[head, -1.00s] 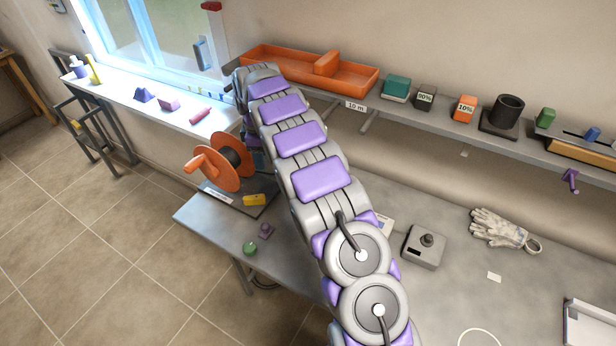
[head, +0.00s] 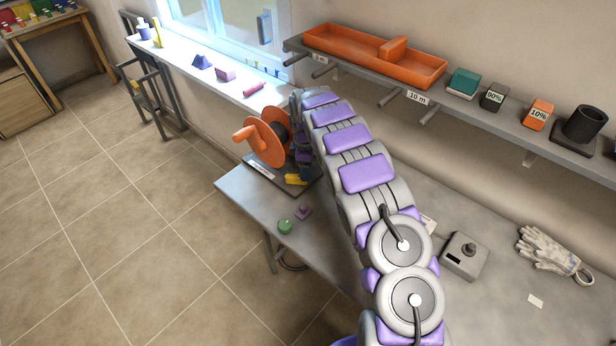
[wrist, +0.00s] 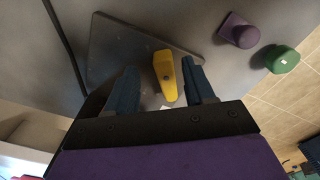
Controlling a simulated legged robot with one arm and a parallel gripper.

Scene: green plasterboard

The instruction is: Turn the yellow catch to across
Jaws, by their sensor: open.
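The yellow catch (wrist: 165,76) shows in the wrist view as a tapered bar with a dark pivot, on a dark grey base plate (wrist: 125,50). My gripper (wrist: 164,88) is open, with one blue finger on each side of the catch. A gap shows on both sides, and I cannot tell how near the fingertips are in depth. In the head view the yellow catch (head: 296,180) lies beside the orange reel (head: 265,138) on the same plate. My arm hides the gripper there.
A green knob (head: 286,227) and a purple knob (head: 304,212) stand near the table's front-left edge. A grey box with a black knob (head: 465,254) and gloves (head: 547,250) lie right of my arm. A shelf with an orange tray (head: 345,46) runs along the wall.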

